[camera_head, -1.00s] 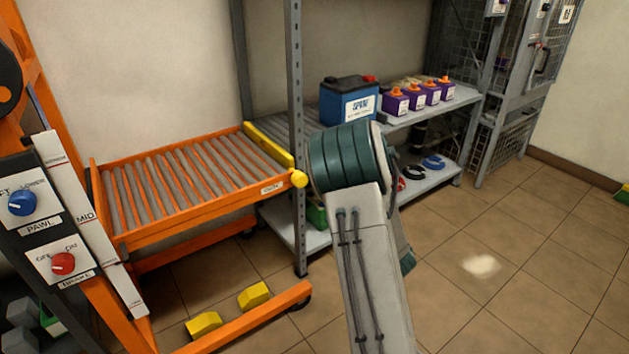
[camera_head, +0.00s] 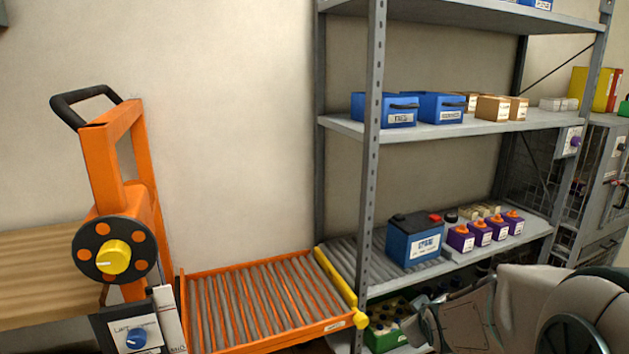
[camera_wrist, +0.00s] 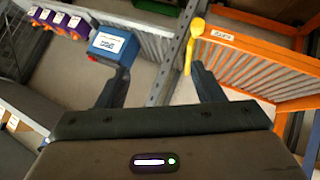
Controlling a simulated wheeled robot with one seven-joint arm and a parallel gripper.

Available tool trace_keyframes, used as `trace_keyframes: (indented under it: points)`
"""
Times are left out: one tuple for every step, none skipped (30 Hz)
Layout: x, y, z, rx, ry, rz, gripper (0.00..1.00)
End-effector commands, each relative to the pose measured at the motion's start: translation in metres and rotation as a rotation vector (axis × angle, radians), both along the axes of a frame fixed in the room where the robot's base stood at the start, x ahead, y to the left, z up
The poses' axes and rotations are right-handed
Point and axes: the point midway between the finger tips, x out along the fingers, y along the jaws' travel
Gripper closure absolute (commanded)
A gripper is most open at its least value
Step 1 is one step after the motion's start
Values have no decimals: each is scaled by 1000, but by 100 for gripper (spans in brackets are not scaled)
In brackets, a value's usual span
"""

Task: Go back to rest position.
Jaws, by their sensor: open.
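My gripper (camera_wrist: 160,88) shows in the wrist view with its two dark fingers spread apart and nothing between them. Beyond the fingers are the grey rack post, the blue battery (camera_wrist: 112,45) on the shelf and the orange roller cart (camera_wrist: 262,45). In the head view my arm fills the lower right corner, and the gripper itself cannot be made out clearly. The blue battery (camera_head: 413,240) with a white label sits on the lower shelf rollers, apart from my arm.
The orange roller bed (camera_head: 255,300) meets the grey rack at a yellow bar (camera_head: 338,283). The rack post (camera_head: 372,150) stands beside it. Purple boxes (camera_head: 480,233) sit right of the battery. Blue bins (camera_head: 437,108) are on the shelf above. A mesh cabinet (camera_head: 600,180) stands at right.

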Motion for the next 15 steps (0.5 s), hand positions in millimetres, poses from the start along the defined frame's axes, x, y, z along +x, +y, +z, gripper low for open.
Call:
trace_keyframes:
  points:
    - [-14, 5, 32, 42, 35, -37, 39]
    - [-24, 8, 41, 69, 65, -61, 39]
    - [-37, 13, 53, 103, 104, -95, 39]
    - [-47, 17, 61, 127, 134, -119, 39]
    - [-57, 21, 70, 152, 164, -142, 39]
    - [-72, 26, 82, 184, 203, -175, 39]
    - [-83, 30, 91, 206, 234, -198, 39]
    - [-94, 34, 99, 228, 266, -222, 39]
    - [-109, 40, 110, 254, 306, -251, 39]
    - [-121, 44, 118, 274, 336, -274, 39]
    - [-132, 48, 125, 290, 363, -294, 39]
    - [-145, 53, 134, 310, 398, -319, 39]
    - [-155, 56, 140, 322, 423, -337, 39]
    - [-164, 59, 145, 333, 446, -354, 39]
    - [-175, 63, 150, 346, 475, -372, 39]
